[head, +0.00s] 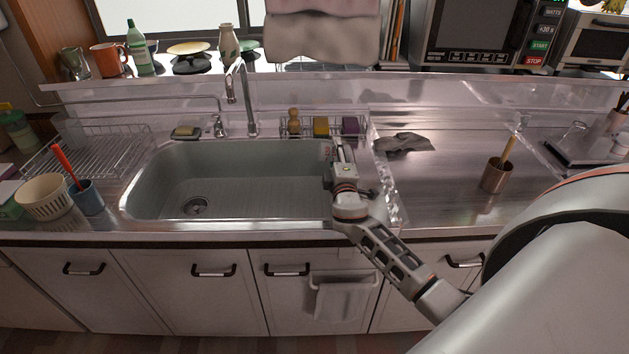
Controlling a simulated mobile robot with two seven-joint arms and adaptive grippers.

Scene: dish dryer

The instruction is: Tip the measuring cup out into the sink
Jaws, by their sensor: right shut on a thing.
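My right gripper (341,153) is over the right end of the sink (240,185), with its arm coming in from the lower right. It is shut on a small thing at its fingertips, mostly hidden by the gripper. A clear patch with reddish marks (328,152) shows just left of the fingers and looks like the measuring cup. Its tilt and contents cannot be made out. The sink basin is grey and looks empty, with a round drain (195,206) at the left. My left gripper is not in view.
The faucet (245,100) stands behind the basin. A wire caddy with sponges (321,127) sits behind the sink near my gripper. A grey cloth (403,142) lies on the right counter, with a copper-coloured cup (496,175) farther right. A wire dish rack (90,150) is at the left.

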